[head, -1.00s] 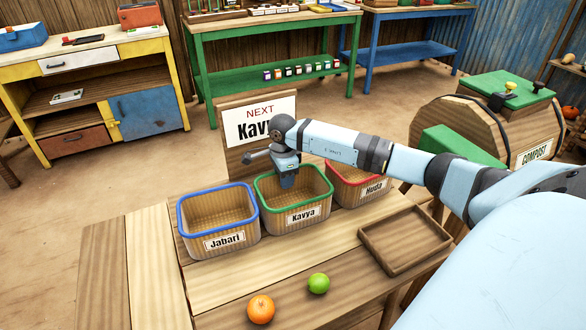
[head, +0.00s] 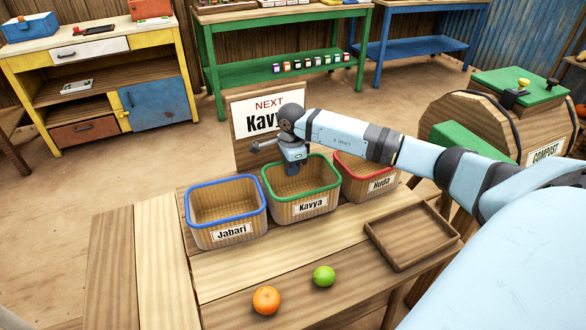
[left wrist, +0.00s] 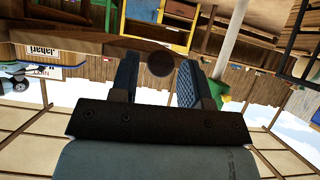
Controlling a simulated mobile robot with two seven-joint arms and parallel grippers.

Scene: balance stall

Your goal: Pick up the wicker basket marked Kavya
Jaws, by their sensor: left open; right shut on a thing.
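The wicker basket marked Kavya (head: 311,206) has a green rim and stands upright on the wooden table, in the middle of a row of baskets. My right gripper (head: 292,168) reaches down at its back rim and is shut on that rim; its fingertips are mostly hidden. I see no gap under the basket. My left gripper (left wrist: 160,82) shows only in the left wrist view, with its two dark fingers apart and nothing clearly held between them.
A blue-rimmed basket marked Jabari (head: 231,231) stands left, a red-rimmed one marked Huda (head: 381,184) right. A sign (head: 264,115) reading NEXT is behind, its name partly covered by my arm. An empty wooden tray (head: 411,237), an orange (head: 266,300) and a lime (head: 324,276) are in front.

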